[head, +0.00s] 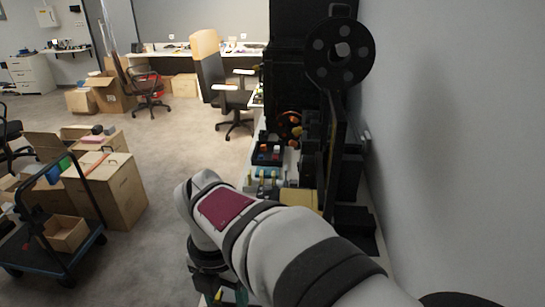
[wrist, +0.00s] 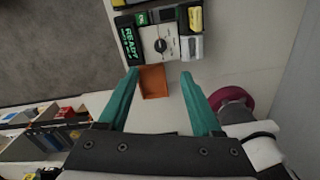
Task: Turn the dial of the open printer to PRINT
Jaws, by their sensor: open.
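In the wrist view, a device with a green-lettered dark screen (wrist: 130,42) reading READY lies at top centre. Beside the screen is a white panel (wrist: 148,36) with a round dark dial (wrist: 160,45). The labels around the dial are too small to read. In the head view my gripper (head: 228,295) shows only partly, low under my arm; I cannot make out the dial there.
An orange-brown tray (wrist: 154,83) lies just below the panel, between the fingertips in the picture. A magenta round thing (wrist: 232,100) is by the right finger. A dark spool (head: 340,53) stands high near the right wall (head: 430,130). Small items crowd the bench.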

